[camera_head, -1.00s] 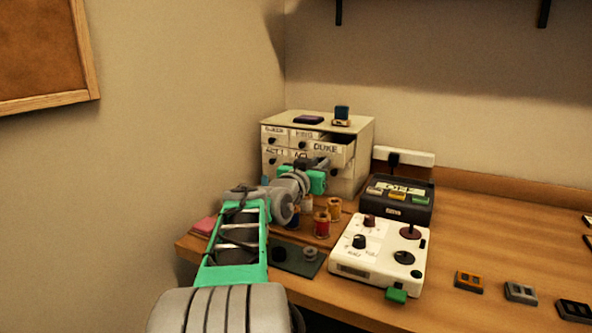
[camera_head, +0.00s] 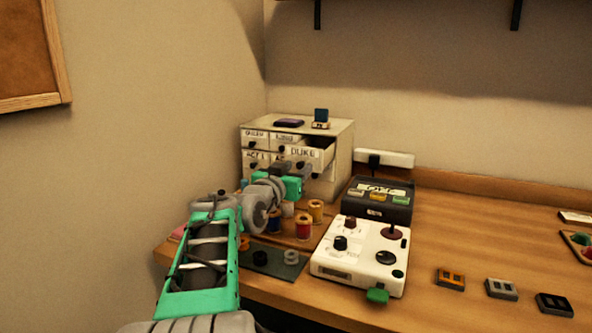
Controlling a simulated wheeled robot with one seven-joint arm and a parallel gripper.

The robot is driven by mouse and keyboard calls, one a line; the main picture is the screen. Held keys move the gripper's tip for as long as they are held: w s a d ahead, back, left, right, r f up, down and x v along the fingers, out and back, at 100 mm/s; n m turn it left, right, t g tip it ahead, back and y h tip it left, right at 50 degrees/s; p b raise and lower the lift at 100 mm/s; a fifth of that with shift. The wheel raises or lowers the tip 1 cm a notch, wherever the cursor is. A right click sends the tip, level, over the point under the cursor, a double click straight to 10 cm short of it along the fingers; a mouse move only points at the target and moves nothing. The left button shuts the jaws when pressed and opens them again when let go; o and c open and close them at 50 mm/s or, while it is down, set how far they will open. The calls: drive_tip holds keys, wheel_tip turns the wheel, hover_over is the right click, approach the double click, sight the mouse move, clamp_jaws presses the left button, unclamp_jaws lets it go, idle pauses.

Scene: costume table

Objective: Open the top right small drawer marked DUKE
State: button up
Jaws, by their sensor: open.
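The drawer marked DUKE (camera_head: 304,153) is the top right small drawer of a pale cabinet (camera_head: 340,150) on the table. It stands partly pulled out, tilted in the picture, with its dark inside showing above the front. Its round dark knob (camera_head: 300,165) is visible below the label. My gripper (camera_head: 281,168) is open in front of the cabinet, just left of and below the DUKE front. The fingers are dark and small, and I see nothing held between them. It looks apart from the knob, but the exact gap is hard to tell.
Thread spools (camera_head: 316,210) stand close below my wrist. A white control box (camera_head: 360,255) and a black box with coloured buttons (camera_head: 377,200) stand to the right.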

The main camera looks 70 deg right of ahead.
drive_tip(key=a, duration=0.7)
drive_tip(key=shift+w+a, duration=0.35)
